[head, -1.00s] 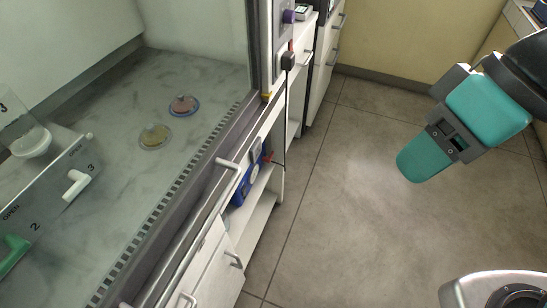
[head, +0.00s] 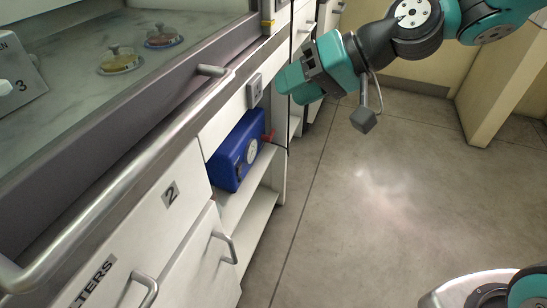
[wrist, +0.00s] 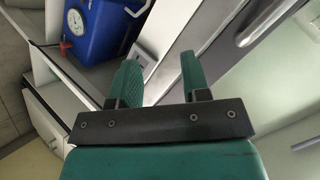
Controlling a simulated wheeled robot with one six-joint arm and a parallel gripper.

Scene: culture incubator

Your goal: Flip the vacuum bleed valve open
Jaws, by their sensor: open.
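A blue pump box (head: 226,164) with a round dial (head: 251,151) sits on an open shelf under the cabinet. A small red lever (head: 268,137) sticks out at its right end, apparently the bleed valve. In the wrist view the blue box (wrist: 100,38), its gauge (wrist: 75,22) and the red part (wrist: 66,47) lie at upper left. My gripper (head: 287,88) is above and right of the box in the head view, beside the cabinet face. Its two green fingers (wrist: 160,65) are apart with nothing between them, clear of the lever.
A grey socket plate (head: 255,90) is on the cabinet face close to my gripper. A long metal rail (head: 130,170) and drawer handles (head: 224,247) stick out at left. A dark cable hangs by the red lever. The floor (head: 370,210) at right is clear.

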